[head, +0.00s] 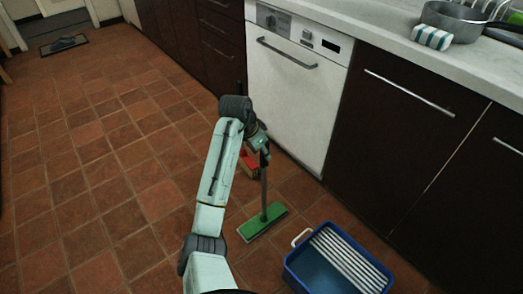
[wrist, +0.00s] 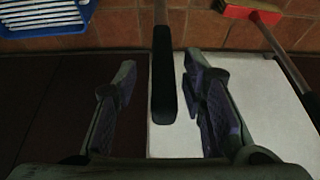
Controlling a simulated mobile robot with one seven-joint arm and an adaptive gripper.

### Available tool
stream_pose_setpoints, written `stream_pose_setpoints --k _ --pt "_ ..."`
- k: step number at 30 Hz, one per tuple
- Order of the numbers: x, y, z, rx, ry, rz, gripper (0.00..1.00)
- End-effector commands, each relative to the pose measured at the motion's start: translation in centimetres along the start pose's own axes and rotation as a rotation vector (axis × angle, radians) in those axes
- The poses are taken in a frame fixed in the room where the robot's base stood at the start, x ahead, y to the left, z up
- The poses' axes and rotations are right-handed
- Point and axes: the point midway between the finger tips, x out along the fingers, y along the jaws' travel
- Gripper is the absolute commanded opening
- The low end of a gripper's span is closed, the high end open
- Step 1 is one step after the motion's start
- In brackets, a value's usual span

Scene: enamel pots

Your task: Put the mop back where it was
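The mop (head: 263,221) has a flat green head on the tiled floor and a thin grey shaft rising nearly upright to my gripper (head: 262,143), in front of the white dishwasher. In the wrist view, the mop's black handle grip (wrist: 163,85) lies between the two fingers of my gripper (wrist: 165,95). The fingers are spread wide, with a visible gap on each side of the handle, so they do not appear to touch it. The mop head is not in the wrist view.
A blue bucket (head: 300,264) with a white ribbed insert stands right of the mop head. A red broom (head: 249,166) is behind the mop, by the dishwasher (head: 290,90); its head and pole also show in the wrist view (wrist: 243,11). Dark cabinets line the right.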

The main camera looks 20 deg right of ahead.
Motion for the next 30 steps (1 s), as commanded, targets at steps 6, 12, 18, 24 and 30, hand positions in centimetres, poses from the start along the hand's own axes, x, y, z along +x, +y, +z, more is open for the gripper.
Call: stream_pose_setpoints --k 6,12,18,24,30 --pt "-0.1 0.0 0.0 0.0 0.0 -0.001 0.38" --pt "-2.2 -0.1 -0.1 -0.001 0.002 -0.003 0.38" --pt "-6.5 -0.1 -0.2 0.001 0.002 -0.004 0.38" --pt "-10.4 -0.1 -0.1 0.001 0.001 -0.003 0.38" --pt "-12.2 -0.1 -0.1 0.0 0.0 -0.001 0.38"
